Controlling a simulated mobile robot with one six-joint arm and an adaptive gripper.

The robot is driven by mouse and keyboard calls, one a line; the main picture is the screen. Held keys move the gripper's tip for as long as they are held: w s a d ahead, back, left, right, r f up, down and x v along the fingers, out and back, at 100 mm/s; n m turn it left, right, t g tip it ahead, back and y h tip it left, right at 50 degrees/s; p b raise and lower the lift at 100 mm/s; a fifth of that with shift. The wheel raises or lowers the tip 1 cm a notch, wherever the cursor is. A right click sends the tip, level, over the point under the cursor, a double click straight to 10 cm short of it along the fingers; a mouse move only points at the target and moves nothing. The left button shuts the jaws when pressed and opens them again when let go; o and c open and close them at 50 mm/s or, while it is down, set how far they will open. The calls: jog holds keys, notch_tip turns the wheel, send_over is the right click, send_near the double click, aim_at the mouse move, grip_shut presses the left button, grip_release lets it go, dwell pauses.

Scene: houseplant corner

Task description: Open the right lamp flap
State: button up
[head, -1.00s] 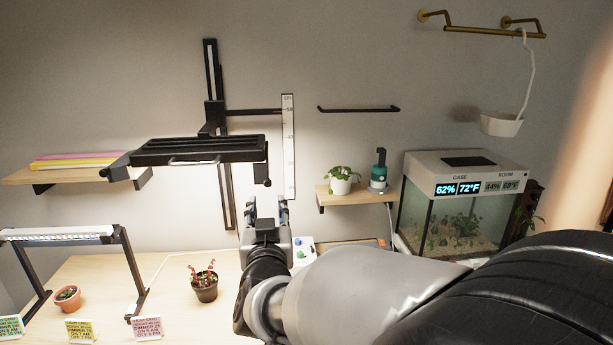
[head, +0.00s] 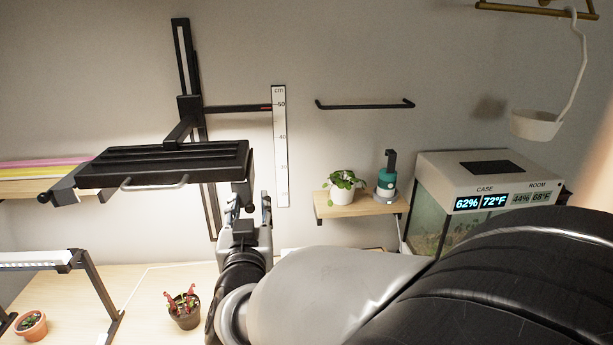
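The black lamp (head: 165,165) hangs level from an arm on a wall column, with a pale bar under its front edge. The right lamp flap (head: 250,172) is a dark plate that hangs down at the lamp's right end, and its lower part is near my fingers. My gripper (head: 252,204) is just below and beside this end, pointing up. Its two fingers stand apart, one on each side of the flap's lower end in the picture. I cannot tell whether they touch it.
A wall ruler (head: 281,150) stands right of the lamp, with a black rail (head: 365,104) farther right. A small shelf (head: 345,208) holds a potted plant (head: 343,185) and a teal bottle (head: 387,180). A glass case (head: 430,225) is at right. A red plant (head: 184,307) stands below.

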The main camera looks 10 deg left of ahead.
jog(key=shift+s, duration=0.1)
jog(key=shift+c, duration=0.3)
grip_shut()
jog(key=shift+r, duration=0.1)
dwell(0.4)
